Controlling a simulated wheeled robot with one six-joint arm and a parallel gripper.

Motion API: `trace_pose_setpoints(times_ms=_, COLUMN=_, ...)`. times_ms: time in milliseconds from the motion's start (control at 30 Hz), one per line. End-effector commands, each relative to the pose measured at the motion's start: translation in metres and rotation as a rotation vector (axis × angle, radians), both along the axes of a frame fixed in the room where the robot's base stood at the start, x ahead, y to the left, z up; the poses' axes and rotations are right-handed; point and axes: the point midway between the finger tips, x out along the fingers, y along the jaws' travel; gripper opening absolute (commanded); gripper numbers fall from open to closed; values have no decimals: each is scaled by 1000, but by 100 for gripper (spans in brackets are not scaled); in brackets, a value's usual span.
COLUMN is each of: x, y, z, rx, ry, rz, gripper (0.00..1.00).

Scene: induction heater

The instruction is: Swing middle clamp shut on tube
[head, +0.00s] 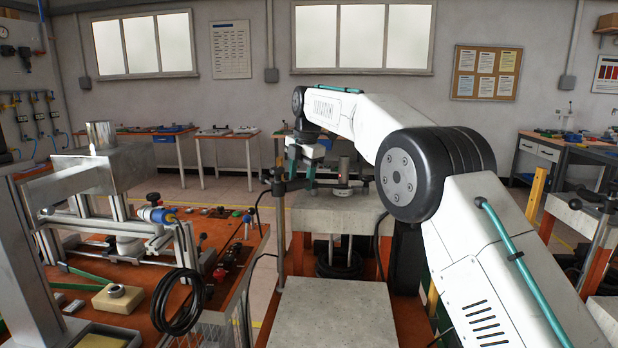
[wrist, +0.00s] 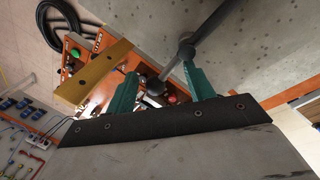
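In the head view, my arm reaches over to the grey block in the middle, and my gripper (head: 301,173) is low beside the dark clamp post (head: 280,215). An upright grey tube (head: 344,170) stands just to its right. In the wrist view, the two teal fingers of my gripper (wrist: 161,75) are wide apart. A dark clamp bar (wrist: 212,27) with round joints and a ball end (wrist: 155,87) runs down between them, with gaps beside it. I cannot tell whether either finger touches it. The clamp's position against the tube is too small to tell.
The grey block (head: 330,216) carries the clamp fixture. An orange bench (head: 140,320) with an aluminium frame, coiled black cable (head: 178,305) and small parts lies left. A light grey slab (head: 333,312) is in front. Another post (head: 598,240) stands right.

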Motion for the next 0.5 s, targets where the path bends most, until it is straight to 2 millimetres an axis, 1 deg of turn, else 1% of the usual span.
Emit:
trace_pose_setpoints(times_ms=133, x=-3, y=9, z=1, rx=0, ry=-1, rz=11, gripper=53)
trace_pose_setpoints(times_ms=267, x=-4, y=12, z=5, rx=1, ry=-3, rz=13, gripper=53)
trace_pose_setpoints(times_ms=367, x=-5, y=9, z=16, rx=1, ry=-4, rz=12, gripper=53)
trace_pose_setpoints(times_ms=500, x=-9, y=2, z=40, rx=2, ry=-5, rz=8, gripper=53)
